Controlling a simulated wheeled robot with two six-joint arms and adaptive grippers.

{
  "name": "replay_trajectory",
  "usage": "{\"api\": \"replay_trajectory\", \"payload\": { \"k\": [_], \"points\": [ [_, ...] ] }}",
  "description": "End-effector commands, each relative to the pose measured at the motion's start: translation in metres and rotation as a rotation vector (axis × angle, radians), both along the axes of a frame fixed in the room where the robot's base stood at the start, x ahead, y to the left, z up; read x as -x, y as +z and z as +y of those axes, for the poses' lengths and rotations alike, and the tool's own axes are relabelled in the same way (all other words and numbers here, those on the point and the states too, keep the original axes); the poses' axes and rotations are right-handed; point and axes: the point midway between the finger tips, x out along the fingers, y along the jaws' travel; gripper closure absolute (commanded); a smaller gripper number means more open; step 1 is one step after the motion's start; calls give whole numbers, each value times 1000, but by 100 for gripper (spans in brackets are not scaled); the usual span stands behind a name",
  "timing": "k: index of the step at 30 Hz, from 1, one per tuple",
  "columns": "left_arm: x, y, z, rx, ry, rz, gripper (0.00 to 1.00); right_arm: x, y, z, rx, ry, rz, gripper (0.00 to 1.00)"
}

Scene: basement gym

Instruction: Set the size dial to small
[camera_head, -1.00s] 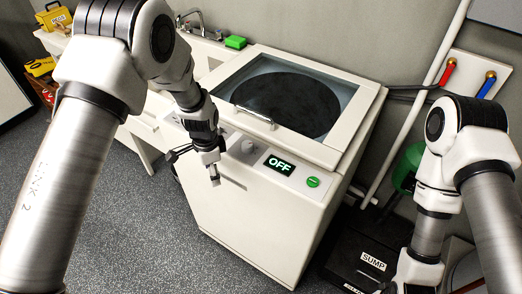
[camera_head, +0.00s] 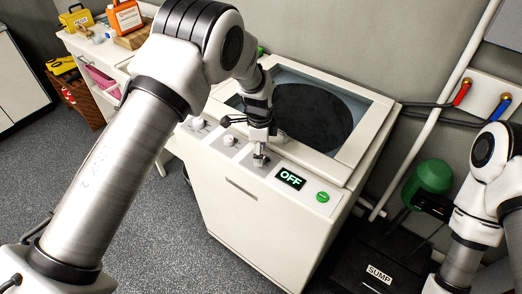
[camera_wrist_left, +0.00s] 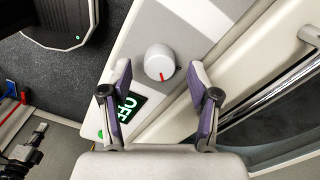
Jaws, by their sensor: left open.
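A white washer-like machine (camera_head: 255,215) has a front control strip with a display reading OFF (camera_head: 291,179), a green button (camera_head: 322,197) and white dials. One dial (camera_head: 230,140) and another farther left (camera_head: 198,122) show clearly. My left gripper (camera_head: 260,157) points down at the strip just left of the display and mostly hides what is beneath it. In the left wrist view, a round white dial (camera_wrist_left: 159,62) with a red mark appears between the open, empty fingers of the left gripper (camera_wrist_left: 159,78). Contact cannot be told, and no size labels are readable. My right gripper is out of frame.
The machine's glass lid (camera_head: 360,105) with its front bar lies close behind the left gripper. A black SUMP box (camera_head: 375,272) and a green round object (camera_head: 433,176) stand at right. A cluttered bench (camera_head: 90,50) is at left. The floor in front is clear.

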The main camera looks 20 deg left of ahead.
Motion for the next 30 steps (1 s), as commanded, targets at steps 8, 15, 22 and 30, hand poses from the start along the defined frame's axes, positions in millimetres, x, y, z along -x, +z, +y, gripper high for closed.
{"api": "replay_trajectory", "payload": {
  "k": [8, 15, 22, 30],
  "points": [
    [0, -15, 0, 0, 2, -1, 39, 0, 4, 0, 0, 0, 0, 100],
    [0, -15, 0, 0, 2, -1, 92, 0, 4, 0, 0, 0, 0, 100],
    [1, -16, 0, 0, 4, 1, 99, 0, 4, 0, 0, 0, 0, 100],
    [1, -17, 0, -1, 61, 3, 99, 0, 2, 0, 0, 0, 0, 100]
  ]
}}
